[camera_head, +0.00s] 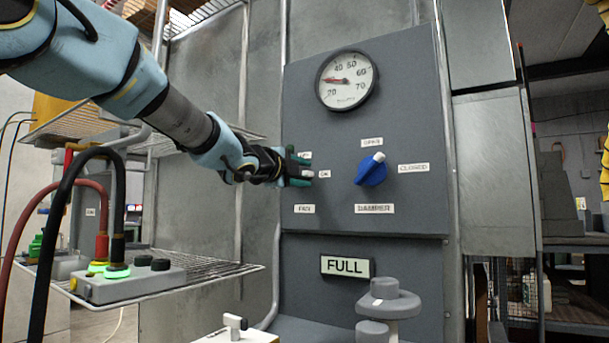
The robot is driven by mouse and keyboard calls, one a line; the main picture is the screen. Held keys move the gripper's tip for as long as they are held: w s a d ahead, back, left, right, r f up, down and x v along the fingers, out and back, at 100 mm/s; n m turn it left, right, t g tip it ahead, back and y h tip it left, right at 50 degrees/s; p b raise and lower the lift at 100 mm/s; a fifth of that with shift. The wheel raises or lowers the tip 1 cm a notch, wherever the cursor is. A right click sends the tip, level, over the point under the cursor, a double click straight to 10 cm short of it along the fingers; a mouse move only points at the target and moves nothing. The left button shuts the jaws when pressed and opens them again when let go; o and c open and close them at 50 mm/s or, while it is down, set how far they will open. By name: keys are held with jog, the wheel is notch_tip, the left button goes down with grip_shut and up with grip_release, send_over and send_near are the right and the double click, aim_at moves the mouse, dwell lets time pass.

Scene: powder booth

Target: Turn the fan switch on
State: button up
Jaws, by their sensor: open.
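My gripper (301,170) is at the left part of the grey control panel (410,125), its open fingers pointing right at the fan switch (307,174). Only a small pale part of the switch shows between the green-tipped fingers; the rest is hidden. I cannot tell whether the fingers touch it. The "FAN" label (304,209) is just below. An "ON" label (325,174) is right of the fingers, and another label above is partly covered.
A blue damper knob (371,170) with a white pointer sits right of my gripper. A round gauge (346,79) is above. A "FULL" sign (346,266) is below. A wire shelf (215,275) with a cabled box (130,284) stands at left.

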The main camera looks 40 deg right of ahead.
jog(key=v, duration=1)
